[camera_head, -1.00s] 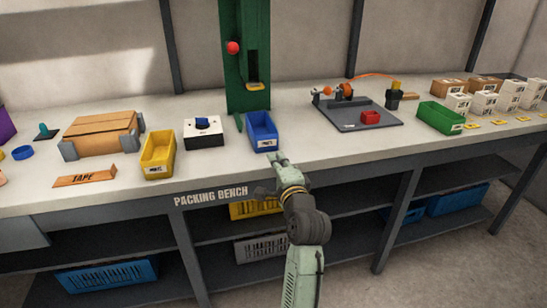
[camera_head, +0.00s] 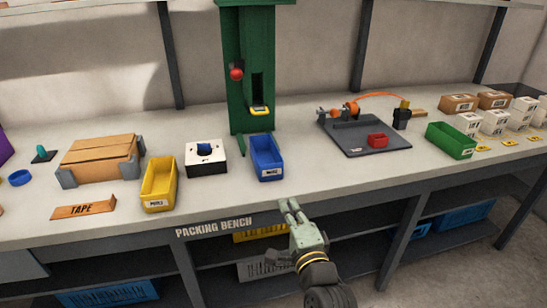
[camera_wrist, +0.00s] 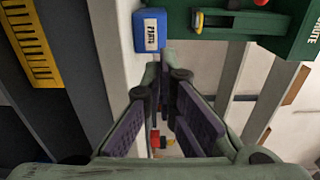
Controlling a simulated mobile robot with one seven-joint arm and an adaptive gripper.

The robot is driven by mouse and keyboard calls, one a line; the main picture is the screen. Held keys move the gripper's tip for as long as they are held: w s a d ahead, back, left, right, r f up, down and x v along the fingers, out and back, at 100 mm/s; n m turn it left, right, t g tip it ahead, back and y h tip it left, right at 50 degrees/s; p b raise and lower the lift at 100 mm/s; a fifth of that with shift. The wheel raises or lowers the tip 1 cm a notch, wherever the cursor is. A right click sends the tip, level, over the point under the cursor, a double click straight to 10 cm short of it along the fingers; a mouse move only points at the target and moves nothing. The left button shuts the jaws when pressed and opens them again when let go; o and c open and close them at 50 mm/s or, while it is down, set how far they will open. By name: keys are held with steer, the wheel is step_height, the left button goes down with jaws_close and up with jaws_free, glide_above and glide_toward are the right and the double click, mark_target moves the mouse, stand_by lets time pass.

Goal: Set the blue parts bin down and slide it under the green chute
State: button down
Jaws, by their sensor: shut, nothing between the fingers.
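The blue parts bin (camera_head: 269,172) stands upright on the bench, just in front of the foot of the green chute (camera_head: 236,85) and slightly to its right. Its labelled end faces the bench's front edge. My gripper (camera_head: 289,205) is shut and empty at the front edge, below and right of the bin and apart from it. In the wrist view the bin (camera_wrist: 150,31) shows beyond my fingertips (camera_wrist: 166,58), with green chute parts (camera_wrist: 245,26) to its right. Whether the bin touches the chute is unclear.
A black-and-white box (camera_head: 206,165) and a yellow bin (camera_head: 158,191) stand left of the blue bin. A dark tray (camera_head: 345,130) with a red block (camera_head: 377,140) lies to the right. Bare bench top separates the blue bin from the tray.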

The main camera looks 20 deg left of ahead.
steer(key=b, duration=0.2)
steer(key=p, duration=0.2)
glide_toward(271, 167)
steer(key=x, duration=0.5)
steer(key=shift+w+a+r, duration=0.1)
steer(key=shift+w+r, duration=0.05)
steer(key=shift+w, duration=0.15)
steer(key=shift+w+a+p, duration=0.3)
steer(key=shift+w+a, duration=0.05)
steer(key=shift+w, duration=0.25)
steer(key=shift+a, duration=0.1)
